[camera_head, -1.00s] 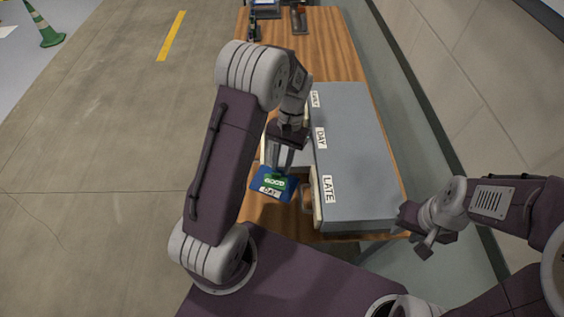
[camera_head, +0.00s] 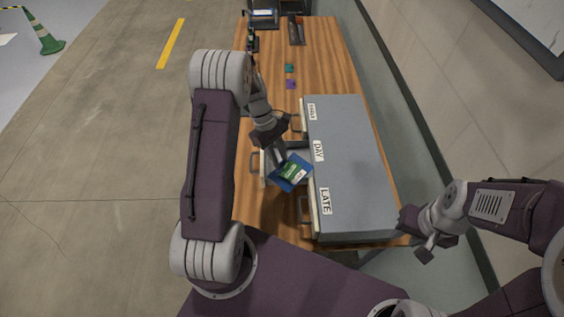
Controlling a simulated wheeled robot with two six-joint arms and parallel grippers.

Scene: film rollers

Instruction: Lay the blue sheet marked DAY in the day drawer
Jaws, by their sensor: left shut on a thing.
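The blue sheet (camera_head: 286,181) has a green label with pale markings; its print is too small to read. My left gripper (camera_head: 281,160) is shut on it and holds it tilted over the pulled-out day drawer. The drawer's front and handle (camera_head: 255,161) show left of the sheet, and part of its grey inside shows behind the gripper. The sheet hides the rest; I cannot tell if it touches the drawer. The grey cabinet (camera_head: 350,165) carries the DAY tag (camera_head: 318,151). My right gripper (camera_head: 435,245) is off the cabinet's near right corner, with nothing visible in it; its jaw opening is unclear.
The drawers tagged LATE (camera_head: 326,201) and EARLY (camera_head: 312,112) look shut, with handles sticking out. A teal piece (camera_head: 289,68) and a purple piece (camera_head: 291,84) lie on the wooden table (camera_head: 325,60). Dark items and a tray stand at its far end. A wall runs along the right.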

